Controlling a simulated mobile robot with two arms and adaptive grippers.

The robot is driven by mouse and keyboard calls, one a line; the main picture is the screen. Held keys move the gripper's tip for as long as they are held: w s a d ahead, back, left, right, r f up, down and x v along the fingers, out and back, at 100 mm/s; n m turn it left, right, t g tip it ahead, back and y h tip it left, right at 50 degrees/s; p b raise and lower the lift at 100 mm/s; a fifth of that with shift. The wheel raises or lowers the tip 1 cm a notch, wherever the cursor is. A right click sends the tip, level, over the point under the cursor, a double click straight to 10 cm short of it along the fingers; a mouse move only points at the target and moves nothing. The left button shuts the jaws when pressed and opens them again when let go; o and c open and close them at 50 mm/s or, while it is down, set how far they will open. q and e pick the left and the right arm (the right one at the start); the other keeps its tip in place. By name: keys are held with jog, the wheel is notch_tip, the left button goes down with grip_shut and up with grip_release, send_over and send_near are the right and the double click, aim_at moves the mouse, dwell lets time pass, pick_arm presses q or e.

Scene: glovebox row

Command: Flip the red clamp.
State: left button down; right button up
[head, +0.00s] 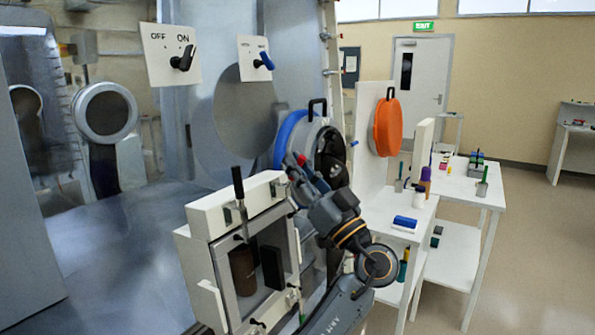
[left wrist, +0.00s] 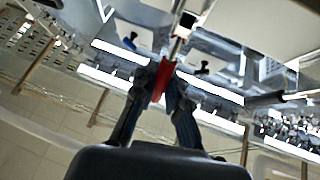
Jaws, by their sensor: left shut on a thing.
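The red clamp (head: 300,159) shows as a small red piece near the top of the white box with the window, beside the blue-rimmed round port. In the left wrist view the red clamp (left wrist: 161,82) is a red handle on a metal rod that runs up to a white part. My left gripper (head: 297,167) is at the clamp, and its fingers (left wrist: 165,74) are shut on the red handle from both sides. The fingers partly hide the handle. My right gripper does not show in either view.
The white box (head: 225,222) has a tall black-handled lever (head: 238,187) and a brown container (head: 243,270) behind its window. A round port with a blue rim (head: 290,138) is close behind my gripper. White tables (head: 470,190) stand at the right; floor beyond them is clear.

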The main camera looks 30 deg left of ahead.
pick_arm(q)
jog(key=c, duration=1.4)
grip_release()
jog(key=shift+o, duration=0.2)
jog(key=v, duration=1.2)
